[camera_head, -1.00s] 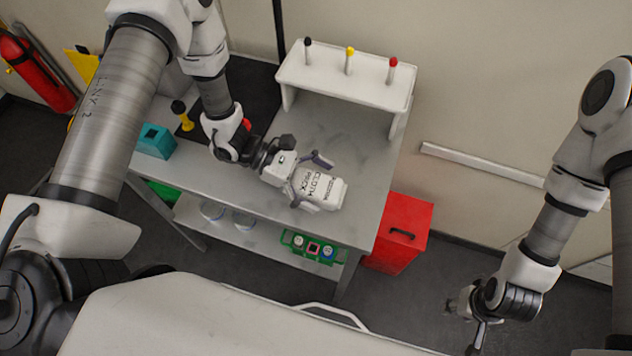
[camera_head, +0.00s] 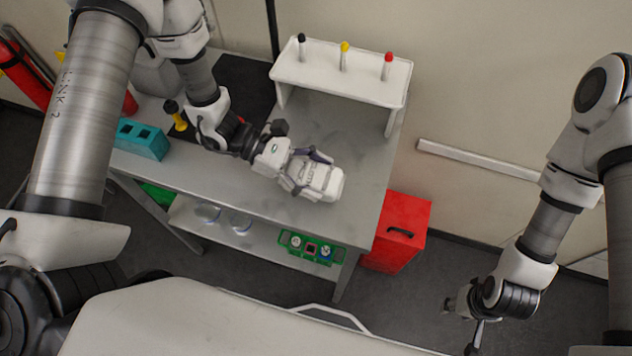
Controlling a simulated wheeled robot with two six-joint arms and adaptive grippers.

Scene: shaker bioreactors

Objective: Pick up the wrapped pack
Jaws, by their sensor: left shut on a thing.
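The wrapped pack (camera_head: 327,185) is a white, rounded packet with dark print, on or just above the grey table's right part; I cannot tell whether it touches the top. My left gripper (camera_head: 307,176) reaches it from the left, with its fingers closed on both sides of the pack. The fingers hide part of the print. My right gripper (camera_head: 464,325) hangs low at the right, away from the table and over the floor; its fingers are too small and turned to judge.
The grey table (camera_head: 358,170) bears a white rack (camera_head: 340,75) with black, yellow and red-topped items at the back. A teal block (camera_head: 142,139) and a yellow-black item (camera_head: 177,118) stand at left. A red cabinet (camera_head: 396,232) is right of the table. A green tray (camera_head: 311,248) sits on the lower shelf.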

